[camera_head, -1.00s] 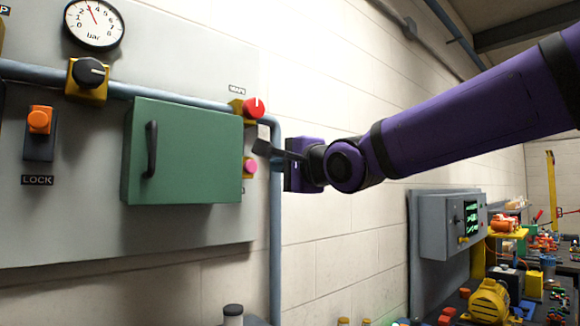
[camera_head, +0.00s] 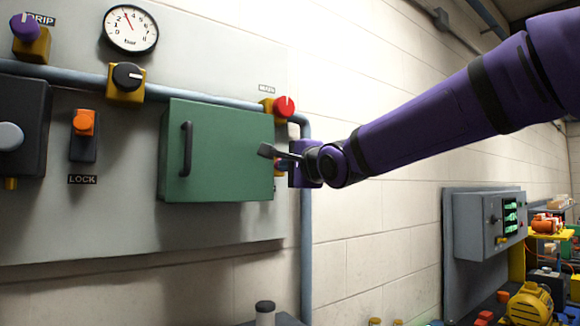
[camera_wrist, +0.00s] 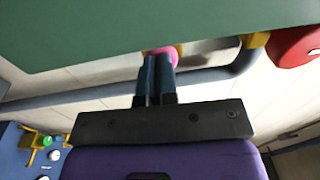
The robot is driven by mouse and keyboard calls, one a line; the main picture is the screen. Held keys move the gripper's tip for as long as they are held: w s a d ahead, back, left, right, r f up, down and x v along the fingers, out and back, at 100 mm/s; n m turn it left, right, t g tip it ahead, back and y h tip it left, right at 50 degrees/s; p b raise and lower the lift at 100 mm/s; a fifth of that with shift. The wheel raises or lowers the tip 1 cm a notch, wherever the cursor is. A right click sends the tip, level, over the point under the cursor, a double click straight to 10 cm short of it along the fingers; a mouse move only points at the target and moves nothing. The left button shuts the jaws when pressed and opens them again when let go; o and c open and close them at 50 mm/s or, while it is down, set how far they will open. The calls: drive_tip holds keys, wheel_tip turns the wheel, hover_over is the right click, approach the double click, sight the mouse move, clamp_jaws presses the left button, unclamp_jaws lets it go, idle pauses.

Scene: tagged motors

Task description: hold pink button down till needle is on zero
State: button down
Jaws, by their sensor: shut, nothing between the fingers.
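The pink button (camera_wrist: 166,50) is at the right side of the green cabinet. In the wrist view it sits just beyond my fingertips, which overlap part of it. In the head view it is almost wholly hidden behind my gripper (camera_head: 282,165). The blue fingers of my gripper (camera_wrist: 155,62) are together and empty, pointing at the button. I cannot tell whether they touch it or press it in. The round white gauge (camera_head: 130,29) is at the top of the panel. Its red needle points up and slightly left, near 3, clear of zero.
The green cabinet (camera_head: 222,150) with a dark handle juts out beside my fingers. A red button (camera_head: 284,107) is above my gripper, and a pipe (camera_head: 305,225) runs down beside it. A black knob (camera_head: 128,76) and an orange LOCK switch (camera_head: 84,124) are further left.

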drive_tip(key=shift+w+a+r, duration=0.25)
drive_tip(key=shift+w+a, duration=0.15)
drive_tip(key=shift+w, duration=0.25)
drive_tip(key=shift+w+a+f, duration=0.1)
drive_tip(key=shift+w+a, duration=0.05)
idle(0.7)
